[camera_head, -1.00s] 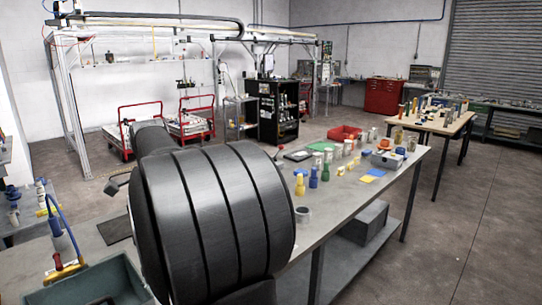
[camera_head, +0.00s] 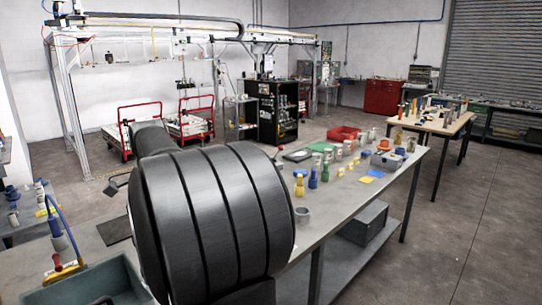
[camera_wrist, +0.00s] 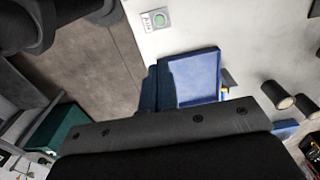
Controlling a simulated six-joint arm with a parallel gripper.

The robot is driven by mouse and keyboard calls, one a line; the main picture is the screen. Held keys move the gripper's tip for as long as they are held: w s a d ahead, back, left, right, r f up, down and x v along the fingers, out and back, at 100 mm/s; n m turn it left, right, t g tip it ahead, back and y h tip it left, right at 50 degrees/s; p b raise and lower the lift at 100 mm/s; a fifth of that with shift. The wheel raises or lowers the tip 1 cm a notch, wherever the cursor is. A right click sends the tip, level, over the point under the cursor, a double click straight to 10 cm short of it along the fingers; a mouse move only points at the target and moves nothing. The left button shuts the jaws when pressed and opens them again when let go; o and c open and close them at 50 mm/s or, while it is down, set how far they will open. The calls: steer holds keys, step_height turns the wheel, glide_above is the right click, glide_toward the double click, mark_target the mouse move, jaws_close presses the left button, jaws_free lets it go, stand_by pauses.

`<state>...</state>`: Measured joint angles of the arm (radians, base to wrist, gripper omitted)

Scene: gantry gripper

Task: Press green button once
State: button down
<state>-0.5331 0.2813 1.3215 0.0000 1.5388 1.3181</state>
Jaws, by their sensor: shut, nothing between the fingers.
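A round green button (camera_wrist: 159,19) sits on a small pale plate with printed marks, at the top of the wrist view. The plate is on a whitish surface. I cannot make out the button in the head view, where my own arm hides much of the middle. My gripper (camera_wrist: 165,125) shows as a dark body with a bolted grey bar across the bottom of the wrist view. It is shut and holds nothing. It is apart from the button in the picture, and its fingertips are not clearly seen.
A blue open box (camera_wrist: 196,78) lies between button and gripper in the wrist view, with dark cylinders (camera_wrist: 278,96) at right and a green bin (camera_wrist: 58,126) at lower left. In the head view, a long grey bench (camera_head: 335,205) holds several small coloured parts and a red bin (camera_head: 344,133).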

stand_by(0.5)
steer(key=s+a+f+m+t+y, duration=0.15)
steer(key=a+f+m+y, duration=0.25)
steer(key=f+m+y, duration=0.5)
steer(key=d+f+m+t+h, duration=0.1)
steer(key=d+f+m+t, duration=0.3)
steer(key=m, duration=1.3)
steer(key=shift+w+d+h, duration=0.3)
steer(key=shift+d+h, duration=0.1)
steer(key=shift+f, duration=0.1)
steer(key=shift+f, duration=4.35)
steer(key=shift+f, duration=0.1)
